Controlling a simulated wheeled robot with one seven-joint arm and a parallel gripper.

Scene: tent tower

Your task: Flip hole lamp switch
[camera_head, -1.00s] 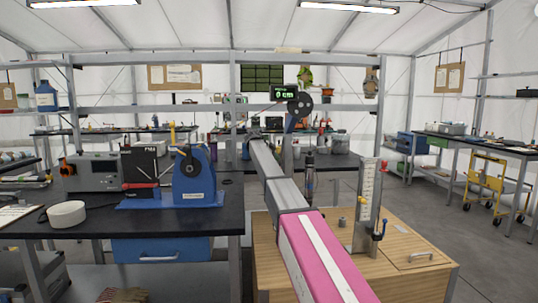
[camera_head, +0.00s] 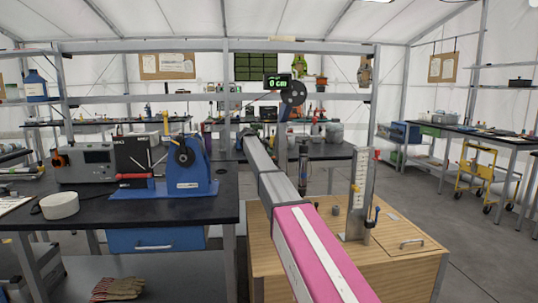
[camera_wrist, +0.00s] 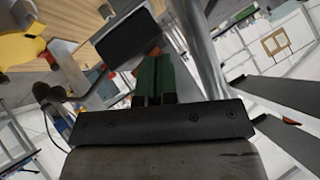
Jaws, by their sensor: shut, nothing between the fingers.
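I cannot make out a hole lamp or its switch for certain in either view. My gripper (camera_wrist: 155,56) shows in the wrist view as dark green fingers held close together, shut and empty. A dark flat box (camera_wrist: 128,38) lies just beyond and left of the fingertips; whether they touch it I cannot tell. In the head view my pink and grey arm reaches forward over the wooden cabinet, and its far end hides the fingers. A black display (camera_head: 277,81) reading 0 cm and a dark round wheel (camera_head: 293,92) show above the arm's far end.
A black bench (camera_head: 90,213) at left carries a blue machine (camera_head: 190,165), a grey instrument (camera_head: 88,163) and a white roll (camera_head: 60,205). The wooden cabinet (camera_head: 395,268) at right bears an upright scale (camera_head: 358,190). Open floor lies right of it, before a yellow cart (camera_head: 482,175).

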